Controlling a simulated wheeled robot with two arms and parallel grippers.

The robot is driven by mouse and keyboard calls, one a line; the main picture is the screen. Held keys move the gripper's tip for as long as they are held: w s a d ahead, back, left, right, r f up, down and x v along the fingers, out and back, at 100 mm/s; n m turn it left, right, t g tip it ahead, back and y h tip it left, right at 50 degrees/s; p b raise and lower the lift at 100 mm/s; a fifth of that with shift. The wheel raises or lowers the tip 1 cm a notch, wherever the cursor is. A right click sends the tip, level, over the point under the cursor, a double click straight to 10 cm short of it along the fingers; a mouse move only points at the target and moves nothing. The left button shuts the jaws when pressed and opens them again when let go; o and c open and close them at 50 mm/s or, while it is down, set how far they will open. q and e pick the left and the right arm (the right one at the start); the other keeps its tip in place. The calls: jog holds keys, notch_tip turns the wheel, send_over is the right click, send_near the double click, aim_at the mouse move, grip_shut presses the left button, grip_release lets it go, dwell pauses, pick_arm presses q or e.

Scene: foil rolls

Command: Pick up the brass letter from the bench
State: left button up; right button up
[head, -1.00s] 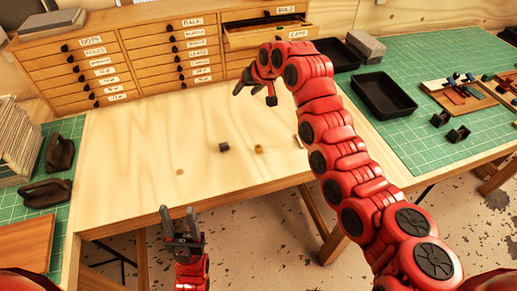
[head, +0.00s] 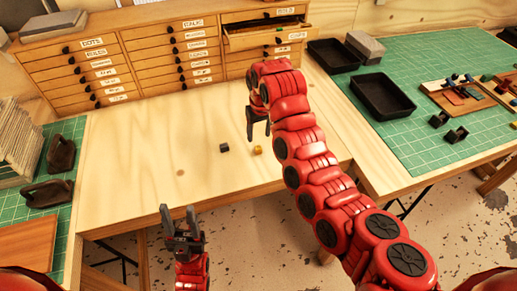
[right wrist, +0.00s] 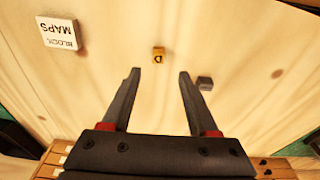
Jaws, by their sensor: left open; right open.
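The brass letter (head: 258,150) is a small golden block lying on the bare wooden bench (head: 130,150). In the right wrist view the brass letter (right wrist: 158,54) shows a dark character on its face and lies beyond the fingertips, between their lines. My right gripper (head: 258,132) is open and empty above the bench, close to the brass letter in the head view. The right wrist view shows its two fingers (right wrist: 158,75) spread apart. My left gripper (head: 180,212) is open and empty at the bench's front edge, with its fingers pointing up in the picture.
A dark grey block (head: 224,148) lies left of the brass letter. A white block labelled BLOCK MAPS (right wrist: 58,33) shows in the right wrist view. A drawer cabinet (head: 150,60) stands behind, with one drawer (head: 268,36) pulled out. Black trays (head: 384,97) stand on the right.

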aim_at(259, 147)
jog(key=shift+w+f+p, duration=0.2)
jog(key=shift+f+p, duration=0.2)
jog(key=shift+f, duration=0.5)
jog(key=f+p, duration=0.2)
jog(key=f, duration=0.1)
jog(key=f+p, duration=0.1)
jog(key=shift+w+f, duration=0.2)
jog(key=shift+w, duration=0.05)
jog(key=shift+w+f, duration=0.1)
jog(key=shift+f, duration=0.45)
grip_shut()
